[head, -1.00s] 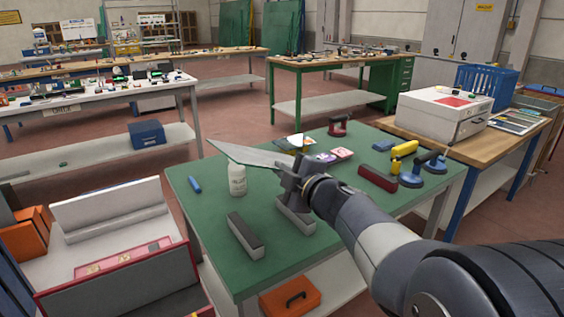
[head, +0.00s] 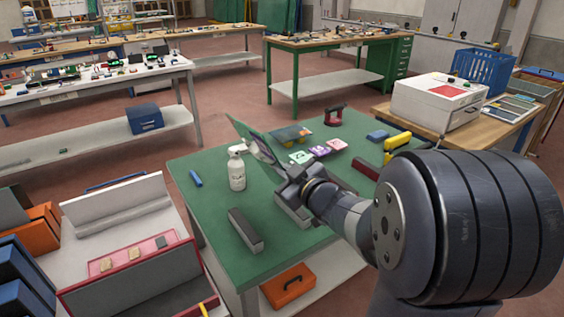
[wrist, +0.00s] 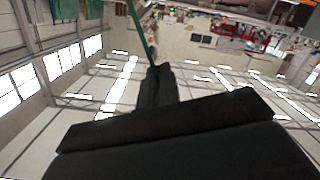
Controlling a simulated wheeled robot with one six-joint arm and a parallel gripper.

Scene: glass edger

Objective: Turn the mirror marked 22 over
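A thin greenish panel (head: 246,133), apparently the mirror, is in my gripper (head: 285,178) above the green-topped table (head: 206,226). It stands steeply tilted in the head view, its lower edge at the fingers. In the wrist view it shows nearly edge-on (wrist: 139,32), between the closed fingers (wrist: 155,85). I cannot read a number 22 on it. Its far face is hidden. Two grey bar-like blocks lie on the table; one (head: 245,230) is in the clear and the other (head: 293,208) is under my gripper.
A white bottle (head: 237,170) stands close to the panel. Small coloured cards (head: 320,152), a red-handled tool (head: 334,115) and a yellow one (head: 397,143) lie farther back. A blue piece (head: 195,178) lies at the left.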

